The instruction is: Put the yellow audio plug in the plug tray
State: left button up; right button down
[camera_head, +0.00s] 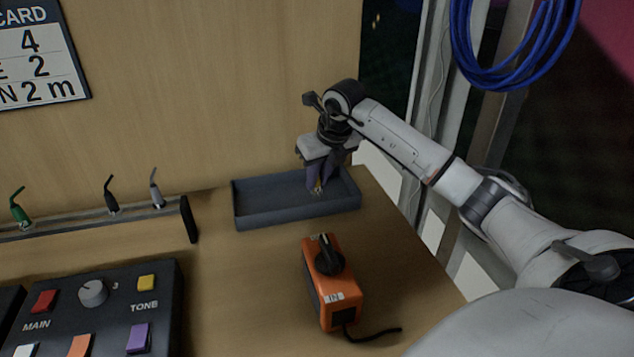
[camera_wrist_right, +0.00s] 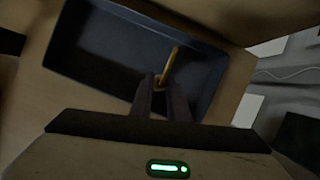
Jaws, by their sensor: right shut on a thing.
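The yellow audio plug (camera_wrist_right: 172,62) is between the fingertips of my right gripper (camera_wrist_right: 160,84), which is shut on it. In the head view, a small bit of yellow plug (camera_head: 318,186) shows at the tips of my right gripper (camera_head: 318,188). The plug tray (camera_head: 290,213) is a dark grey shallow tray against the wooden back wall. The fingers are over the right part of the tray. The tray also shows in the wrist view (camera_wrist_right: 90,62). I cannot tell whether the plug touches the tray floor. My left gripper is not in view.
An orange box with a black knob (camera_head: 333,290) and a cable stands in front of the tray. A rack (camera_head: 90,222) at the left holds green, black and grey plugs. A dark control panel (camera_head: 110,310) lies front left. Blue cable (camera_head: 510,75) hangs upper right.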

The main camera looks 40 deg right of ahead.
jog(key=shift+f, duration=0.55)
jog(key=shift+f, duration=0.15)
jog(key=c, duration=1.7)
grip_release()
jog(key=v, duration=1.2)
jog(key=shift+s+a, duration=0.1)
